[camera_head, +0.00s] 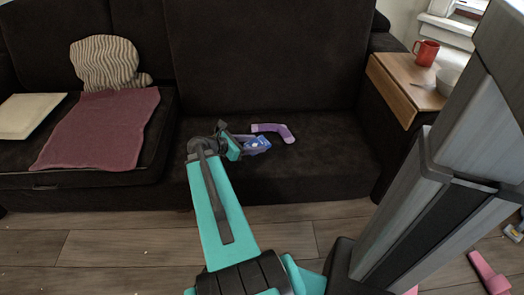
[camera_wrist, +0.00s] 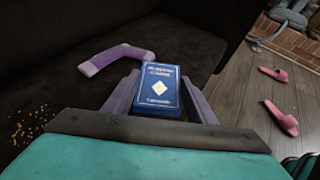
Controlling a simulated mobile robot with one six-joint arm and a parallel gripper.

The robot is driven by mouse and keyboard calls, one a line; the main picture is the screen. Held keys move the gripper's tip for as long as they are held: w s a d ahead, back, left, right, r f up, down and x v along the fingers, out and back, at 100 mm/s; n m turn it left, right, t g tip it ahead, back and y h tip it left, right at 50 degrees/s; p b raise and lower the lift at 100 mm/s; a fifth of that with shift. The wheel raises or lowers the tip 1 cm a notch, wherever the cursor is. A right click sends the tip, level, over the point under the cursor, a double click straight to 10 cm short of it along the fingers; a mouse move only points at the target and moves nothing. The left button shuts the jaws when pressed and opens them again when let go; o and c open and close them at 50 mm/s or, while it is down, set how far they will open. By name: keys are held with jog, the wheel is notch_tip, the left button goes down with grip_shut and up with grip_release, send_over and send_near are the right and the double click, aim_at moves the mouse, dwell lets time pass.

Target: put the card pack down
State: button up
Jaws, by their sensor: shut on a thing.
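The card pack (camera_wrist: 158,90) is a blue box with white lettering and a pale diamond on its face. My gripper (camera_wrist: 160,95) is shut on it, with one finger along each side. In the head view the blue pack (camera_head: 258,144) shows at the end of my gripper (camera_head: 252,146), over or at the front part of the dark sofa seat (camera_head: 320,150). I cannot tell whether the pack touches the seat.
A purple sock-like thing (camera_head: 273,130) lies on the seat just behind the pack. A maroon cloth (camera_head: 100,130), a striped cushion (camera_head: 105,62) and a pale tray (camera_head: 28,115) are at left. A wooden board (camera_head: 400,85) with a red mug (camera_head: 426,52) is at right. Pink slippers (camera_wrist: 282,118) lie on the floor.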

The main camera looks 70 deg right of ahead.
jog(key=w+a+r+n+t+h, duration=0.1)
jog(key=w+a+r+n+t, duration=0.2)
jog(key=w+a, duration=0.55)
jog(key=w+a+r+n+t, duration=0.2)
jog(key=w+a+r, duration=0.3)
jog(key=w, duration=0.6)
jog(key=w+a+r+n+t+h, duration=0.1)
jog(key=w+a+r+n+t, duration=0.15)
jog(key=w+a, duration=0.7)
jog(key=w+a+r+n+t+y, duration=0.1)
jog(key=w+a+r+n+t, duration=0.1)
jog(key=a, duration=0.9)
jog(key=w+a+r+n+t, duration=0.2)
jog(key=w+a+r, duration=0.3)
jog(key=a, duration=0.7)
jog(key=w+a+r+n+t+y, duration=0.1)
jog(key=w+a+r+n+t, duration=0.2)
jog(key=a, duration=0.8)
jog(key=shift+w+a+r+y, duration=0.35)
jog(key=shift+w+r, duration=0.1)
jog(key=shift+r, duration=0.2)
jog(key=shift+s+t, duration=0.15)
jog(key=shift+t, duration=0.1)
